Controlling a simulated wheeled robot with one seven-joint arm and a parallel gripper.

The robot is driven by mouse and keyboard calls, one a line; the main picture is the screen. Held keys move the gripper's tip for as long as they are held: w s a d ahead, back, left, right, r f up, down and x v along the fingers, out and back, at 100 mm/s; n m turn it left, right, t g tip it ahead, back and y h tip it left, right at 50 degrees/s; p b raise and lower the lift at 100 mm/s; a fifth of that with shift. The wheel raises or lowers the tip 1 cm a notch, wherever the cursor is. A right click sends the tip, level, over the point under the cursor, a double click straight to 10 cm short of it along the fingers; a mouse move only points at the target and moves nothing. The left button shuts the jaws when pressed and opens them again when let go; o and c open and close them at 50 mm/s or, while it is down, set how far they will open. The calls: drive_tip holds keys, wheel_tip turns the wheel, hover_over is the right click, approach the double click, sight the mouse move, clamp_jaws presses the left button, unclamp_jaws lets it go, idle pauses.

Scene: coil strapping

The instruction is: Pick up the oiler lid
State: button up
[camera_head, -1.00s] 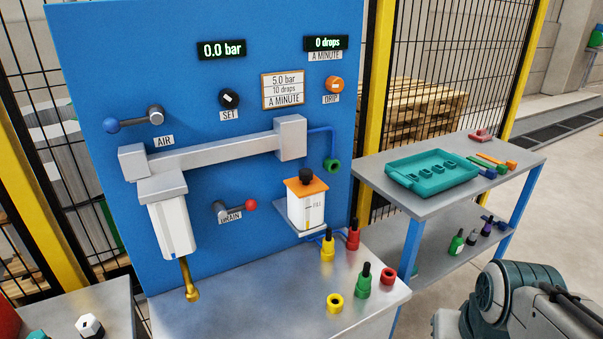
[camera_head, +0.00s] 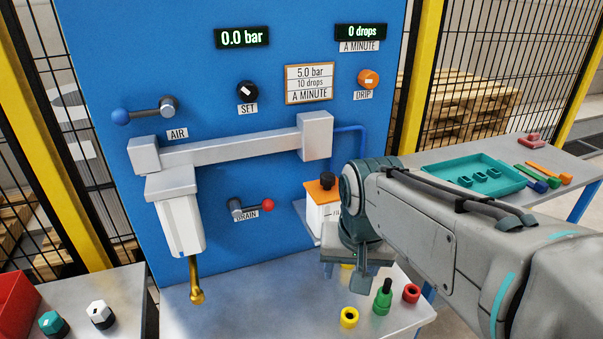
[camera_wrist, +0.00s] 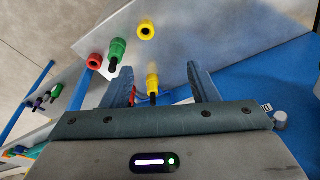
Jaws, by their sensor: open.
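The oiler (camera_head: 318,218) is a white reservoir on a small shelf at the blue panel. Its orange lid (camera_head: 317,193) with a black knob (camera_head: 327,180) sits on top. My arm covers the right part of the oiler. My gripper (camera_head: 347,283) points down in front of the oiler, lower than the lid and over the metal bench. In the wrist view my gripper (camera_wrist: 158,88) has its fingers wide apart with nothing held between them. A yellow fitting (camera_wrist: 152,82) shows between the fingers, below on the bench. The lid does not show in the wrist view.
A green fitting (camera_head: 382,297), a red ring (camera_head: 411,293) and a yellow ring (camera_head: 349,317) stand on the bench. A drain lever (camera_head: 250,207) sticks out left of the oiler. A side table holds a teal tray (camera_head: 440,180). The bench's left part is clear.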

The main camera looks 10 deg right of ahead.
drive_tip(key=w+r+m+g+p, duration=0.1)
drive_tip(key=w+r+m+p, duration=0.1)
drive_tip(key=w+r+m, duration=0.9)
drive_tip(key=m+g+h+p, duration=0.1)
drive_tip(key=m+g, duration=0.1)
drive_tip(key=m, duration=0.4)
approach(328, 175)
wheel_tip(328, 175, down, 2)
drive_tip(key=shift+s+d+f+b, duration=0.1)
drive_tip(key=shift+s+d+b, duration=0.05)
drive_tip(key=shift+b, duration=0.3)
drive_tip(key=shift+d+f, duration=0.15)
drive_tip(key=shift+f, duration=1.45)
drive_tip(key=shift+d+f, duration=0.1)
drive_tip(key=shift+f, duration=1.5)
clamp_jaws()
